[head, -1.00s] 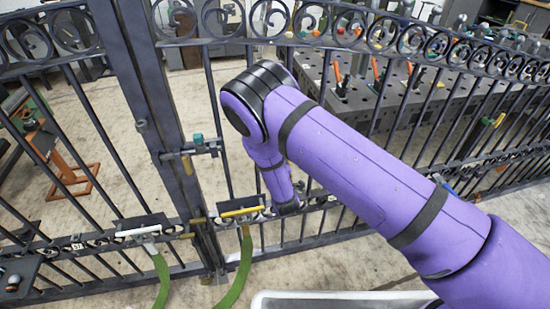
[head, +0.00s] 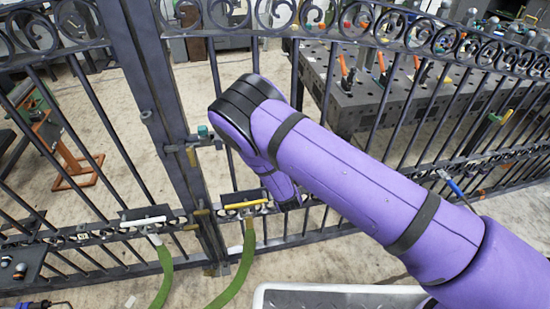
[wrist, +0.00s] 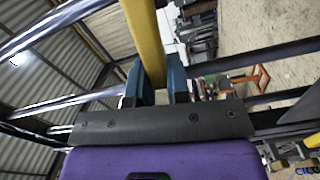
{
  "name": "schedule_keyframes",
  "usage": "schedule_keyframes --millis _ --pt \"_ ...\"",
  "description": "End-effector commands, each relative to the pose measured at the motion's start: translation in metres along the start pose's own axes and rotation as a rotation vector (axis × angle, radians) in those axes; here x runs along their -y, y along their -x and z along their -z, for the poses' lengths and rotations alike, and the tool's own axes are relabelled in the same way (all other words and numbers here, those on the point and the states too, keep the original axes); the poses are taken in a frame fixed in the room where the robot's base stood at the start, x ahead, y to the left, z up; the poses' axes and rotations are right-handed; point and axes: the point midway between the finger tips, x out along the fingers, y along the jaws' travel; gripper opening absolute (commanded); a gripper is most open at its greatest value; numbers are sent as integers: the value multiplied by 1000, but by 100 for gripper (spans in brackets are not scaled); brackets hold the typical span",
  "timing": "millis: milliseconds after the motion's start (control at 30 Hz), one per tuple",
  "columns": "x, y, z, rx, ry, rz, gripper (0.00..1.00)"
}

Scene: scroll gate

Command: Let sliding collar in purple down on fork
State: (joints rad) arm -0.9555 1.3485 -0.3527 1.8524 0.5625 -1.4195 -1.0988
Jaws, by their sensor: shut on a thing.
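In the wrist view my gripper (wrist: 153,88) has its teal fingers on either side of a yellow bar (wrist: 142,35) and is shut on it. The bar runs from between the fingers to the top of the picture. I cannot make out a purple sliding collar or a fork.
The dark iron gate (head: 155,115) spans the view. A yellow handle (head: 246,205) and a white handle (head: 143,221) sit on its lower rail, with green straps below. A grey worktable (head: 370,105) with tools stands behind. A pale-rimmed tray (head: 340,289) is at the bottom.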

Motion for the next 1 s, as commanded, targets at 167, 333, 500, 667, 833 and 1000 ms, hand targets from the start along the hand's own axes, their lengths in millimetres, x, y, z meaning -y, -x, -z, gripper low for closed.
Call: schedule_keyframes --millis 167,333,500,667,833,1000 --pt "0 0 0 0 1 1 43" --pt "0 0 0 0 0 0 43" --pt "0 5 0 0 0 1 43" --pt "0 26 0 1 2 2 43" --pt "0 59 0 0 2 2 43" --pt "1 88 0 1 1 3 43"
